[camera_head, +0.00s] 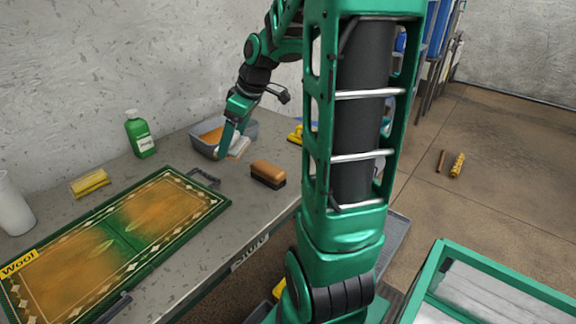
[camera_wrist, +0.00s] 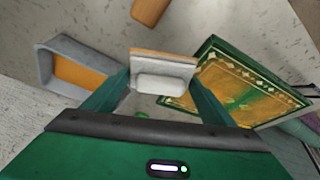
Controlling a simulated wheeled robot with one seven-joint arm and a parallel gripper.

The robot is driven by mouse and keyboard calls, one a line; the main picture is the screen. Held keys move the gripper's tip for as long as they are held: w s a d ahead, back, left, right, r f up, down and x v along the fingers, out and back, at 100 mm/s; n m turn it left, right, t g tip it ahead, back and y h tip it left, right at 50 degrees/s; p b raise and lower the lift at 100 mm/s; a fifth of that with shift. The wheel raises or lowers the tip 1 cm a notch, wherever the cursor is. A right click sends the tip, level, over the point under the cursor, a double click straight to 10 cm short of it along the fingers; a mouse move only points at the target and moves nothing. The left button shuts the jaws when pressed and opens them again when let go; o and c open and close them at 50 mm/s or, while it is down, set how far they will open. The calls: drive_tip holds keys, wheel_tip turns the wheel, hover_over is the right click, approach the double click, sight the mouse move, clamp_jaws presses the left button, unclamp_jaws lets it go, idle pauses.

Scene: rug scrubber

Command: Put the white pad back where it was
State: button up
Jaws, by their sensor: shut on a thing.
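My gripper (camera_head: 229,141) is shut on the white pad (camera_head: 239,147), which shows a tan or orange edge. In the wrist view the pad (camera_wrist: 164,75) sits between the two fingertips (camera_wrist: 160,82), with a pale raised block facing the camera. In the head view my gripper and the pad are at the front right of a grey tub (camera_head: 250,133) with orange contents. I cannot tell whether the pad touches the tub rim or the table. The tub also shows at the left of the wrist view (camera_wrist: 45,68).
A wooden brush (camera_head: 268,174) lies right of the pad. A green-framed rug panel (camera_head: 115,240) labelled Wool fills the table's front left. A green bottle (camera_head: 141,136), a yellow sponge (camera_head: 90,184) and a white bottle (camera_head: 13,205) stand along the wall. Small yellow items (camera_head: 296,134) lie behind my arm.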

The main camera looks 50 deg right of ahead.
drive_tip(key=s+d+m+h, duration=0.2)
drive_tip(key=s+d+m, duration=0.3)
drive_tip(key=s, duration=0.2)
drive_tip(key=d+f, duration=0.2)
drive_tip(key=d, duration=0.2)
drive_tip(key=d+f, duration=0.2)
drive_tip(key=d, duration=0.1)
drive_tip(key=d+f, duration=0.2)
drive_tip(key=d, duration=0.2)
drive_tip(key=shift+s+d+f, duration=0.25)
drive_tip(key=shift+d, duration=0.05)
drive_tip(key=shift+f, duration=2)
drive_tip(key=shift+f, duration=0.1)
drive_tip(key=o, duration=1.2)
